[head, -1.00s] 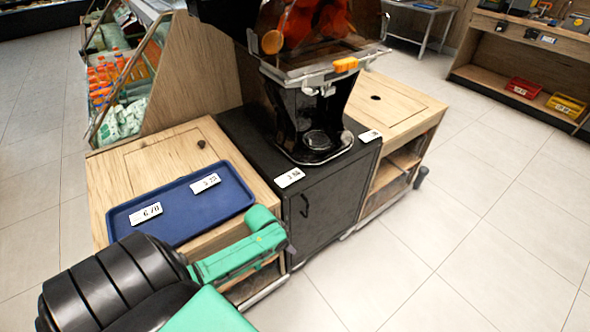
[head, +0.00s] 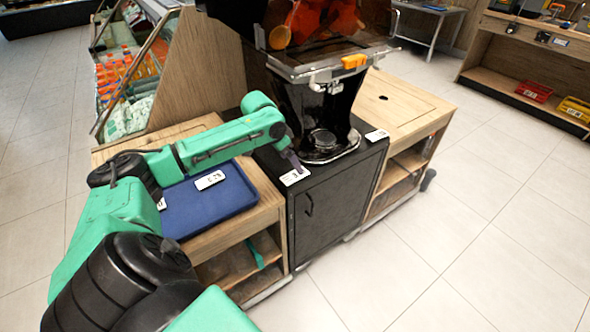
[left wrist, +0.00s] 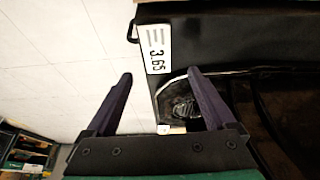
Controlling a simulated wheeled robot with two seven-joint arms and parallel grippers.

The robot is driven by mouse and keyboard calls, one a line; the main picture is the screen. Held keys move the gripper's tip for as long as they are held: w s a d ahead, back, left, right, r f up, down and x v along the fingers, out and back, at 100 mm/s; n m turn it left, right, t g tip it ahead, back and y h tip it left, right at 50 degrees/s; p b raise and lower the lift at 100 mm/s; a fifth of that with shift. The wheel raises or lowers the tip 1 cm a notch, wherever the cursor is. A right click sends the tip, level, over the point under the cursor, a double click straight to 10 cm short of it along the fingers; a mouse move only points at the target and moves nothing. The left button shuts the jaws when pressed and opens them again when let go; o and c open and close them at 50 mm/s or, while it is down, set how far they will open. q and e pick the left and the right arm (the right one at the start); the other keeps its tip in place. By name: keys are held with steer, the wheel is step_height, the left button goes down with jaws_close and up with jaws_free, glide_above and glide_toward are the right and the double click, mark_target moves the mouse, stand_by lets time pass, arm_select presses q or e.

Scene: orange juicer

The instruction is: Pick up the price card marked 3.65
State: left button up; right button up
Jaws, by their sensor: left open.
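The white price card marked 3.65 (left wrist: 157,50) lies flat at the edge of the black cabinet top. In the head view the card (head: 294,177) lies at the cabinet's front left corner, with its print partly hidden. My left gripper (left wrist: 160,75) is open and empty, its two dark fingers on either side of the card's line. In the head view the left gripper (head: 293,160) hangs just above and behind the card. I cannot tell the exact gap. My right gripper is not in view.
A blue tray (head: 225,204) holds a price card (head: 210,180) and another mostly hidden by my arm. The orange juicer (head: 325,95) stands close behind the 3.65 card. Another card (head: 376,135) lies at the cabinet's right. Floor in front is clear.

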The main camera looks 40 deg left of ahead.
mark_target(296, 175)
arm_select(q)
steer(key=x, duration=0.5)
steer(key=shift+d+f, duration=0.2)
steer(key=shift+f, duration=0.05)
steer(key=shift+w+f, duration=0.15)
steer(key=shift+f, duration=0.2)
steer(key=shift+f+p, duration=0.1)
steer(key=shift+p, duration=0.2)
steer(key=shift+c, duration=0.3)
jaws_close()
